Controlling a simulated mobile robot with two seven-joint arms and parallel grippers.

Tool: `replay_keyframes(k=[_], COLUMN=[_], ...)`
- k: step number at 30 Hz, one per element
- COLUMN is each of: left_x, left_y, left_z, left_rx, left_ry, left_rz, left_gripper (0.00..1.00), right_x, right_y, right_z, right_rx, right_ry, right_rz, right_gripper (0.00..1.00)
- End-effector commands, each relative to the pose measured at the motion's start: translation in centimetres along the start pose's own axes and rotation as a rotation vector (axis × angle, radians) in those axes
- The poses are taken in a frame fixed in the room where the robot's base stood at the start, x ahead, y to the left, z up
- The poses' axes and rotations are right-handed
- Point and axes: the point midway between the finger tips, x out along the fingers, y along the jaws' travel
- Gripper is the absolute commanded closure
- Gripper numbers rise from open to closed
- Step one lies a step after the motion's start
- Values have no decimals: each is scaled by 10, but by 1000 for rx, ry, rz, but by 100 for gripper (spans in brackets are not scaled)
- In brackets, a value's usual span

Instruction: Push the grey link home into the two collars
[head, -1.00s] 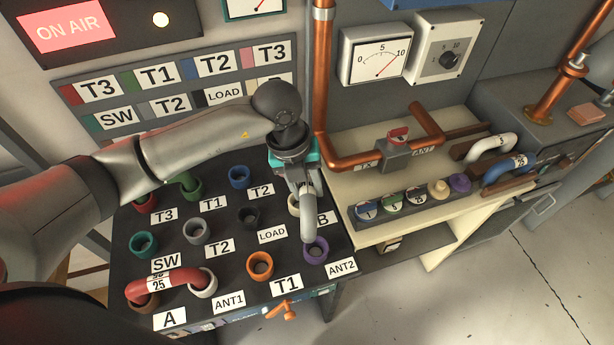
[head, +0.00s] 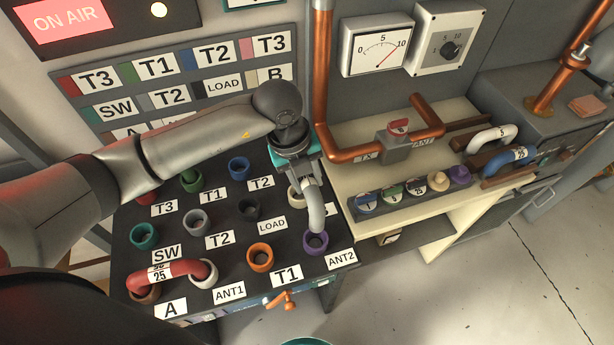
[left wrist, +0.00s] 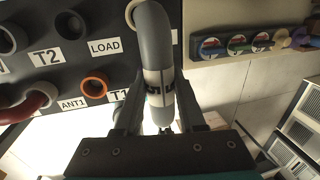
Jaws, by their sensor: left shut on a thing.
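The grey link (head: 315,205) is a bent tube with a white band, gripped by my left gripper (head: 303,174). In the left wrist view the link (left wrist: 156,55) stands between the shut fingers (left wrist: 163,118). Its near end is at the purple collar (head: 316,243) by the ANT2 label, over or just inside the mouth; I cannot tell how deep. The cream collar (head: 294,197) by the B label is partly covered by the gripper and link. The link's other end is hidden there. My right gripper is not in view.
A red link (head: 170,270) bridges the brown and white collars at the panel's front left. An orange collar (head: 260,257) and a black collar (head: 249,209) stand open nearby. A cream shelf (head: 345,175) with copper pipe and plugs lies to the right.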

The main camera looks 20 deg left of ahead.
Motion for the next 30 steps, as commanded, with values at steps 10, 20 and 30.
replay_keyframes(k=[10, 20, 30], left_x=[36, 46, 45], left_y=[7, 9, 9], left_z=[0, 0, 0], left_rx=[0, 1, 1], left_ry=[1, 0, 0], left_rz=[1, -1, -1], left_gripper=[100, 100, 100], right_x=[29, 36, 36], right_y=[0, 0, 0], right_z=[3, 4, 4], right_rx=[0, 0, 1], right_ry=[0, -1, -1], right_rz=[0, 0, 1], right_gripper=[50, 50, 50])
